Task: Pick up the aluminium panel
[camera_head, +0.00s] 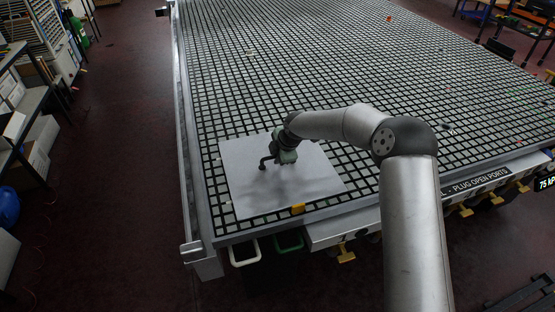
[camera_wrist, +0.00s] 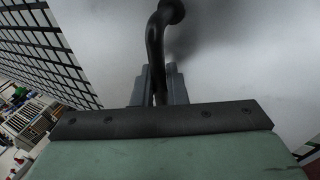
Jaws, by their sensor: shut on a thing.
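The aluminium panel (camera_head: 245,192) is a flat, light grey sheet at the near left corner of the grid table (camera_head: 330,75). It looks flat over the grid; I cannot tell whether there is a small gap under it. A black bent handle (camera_head: 265,162) stands on the panel, and its curved bar (camera_wrist: 155,45) shows close up in the wrist view. My gripper (camera_head: 274,157) is over the middle of the panel. Its two grey fingers (camera_wrist: 160,86) are shut on the handle's bar. The green gripper body hides part of the panel.
A yellow block (camera_head: 297,209) sits at the panel's near edge. A raised metal rail (camera_head: 186,130) runs along the table's left side. White and green handles (camera_head: 288,243) hang below the front edge. The grid beyond the panel is mostly clear, with a few small bits on it.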

